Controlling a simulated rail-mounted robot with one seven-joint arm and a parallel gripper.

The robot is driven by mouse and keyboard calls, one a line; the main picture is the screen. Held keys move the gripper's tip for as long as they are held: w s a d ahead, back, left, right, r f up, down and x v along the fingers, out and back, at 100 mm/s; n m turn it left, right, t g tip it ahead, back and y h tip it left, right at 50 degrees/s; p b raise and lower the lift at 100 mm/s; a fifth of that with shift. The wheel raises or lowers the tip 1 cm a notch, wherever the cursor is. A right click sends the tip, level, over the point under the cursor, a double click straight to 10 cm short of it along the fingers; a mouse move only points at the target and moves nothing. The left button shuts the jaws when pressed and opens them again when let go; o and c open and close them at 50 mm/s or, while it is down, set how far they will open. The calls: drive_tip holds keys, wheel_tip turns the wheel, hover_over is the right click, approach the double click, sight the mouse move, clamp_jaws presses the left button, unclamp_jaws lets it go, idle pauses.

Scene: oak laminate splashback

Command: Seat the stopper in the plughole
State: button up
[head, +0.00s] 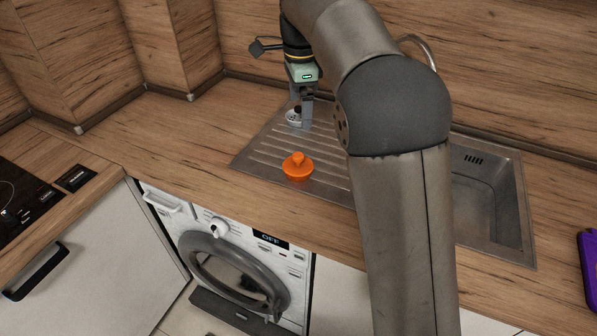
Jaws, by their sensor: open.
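An orange piece with a wide round base and a knob on top, which looks like the stopper (298,168), stands upright on the ribbed drainboard near its front edge. My gripper (301,117) is open and points down over the back of the drainboard, behind the orange stopper and apart from it. A small pale round thing with a dark part (293,118) shows at the fingertips; I cannot tell what it is or whether the fingers touch it. The sink basin (473,200) is at the right, partly hidden by my arm. I cannot see the plughole for certain.
A curved tap (420,47) rises behind my arm. The wooden worktop (190,130) is clear left of the drainboard. A dark hob (25,195) lies far left, a purple object (588,265) at the right edge. A washing machine (235,255) stands below.

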drive_tip(key=f, duration=0.1)
approach(298, 155)
drive_tip(key=f, duration=0.5)
drive_tip(key=shift+s+p, duration=0.25)
drive_tip(key=shift+p, duration=0.1)
drive_tip(key=shift+w+f+p, duration=0.15)
drive_tip(key=shift+f+p, duration=0.15)
drive_tip(key=shift+f, duration=1.2)
drive_tip(key=shift+w+f+p, duration=0.15)
drive_tip(key=shift+f+p, duration=0.15)
drive_tip(key=shift+f, duration=1.15)
drive_tip(key=c, duration=1)
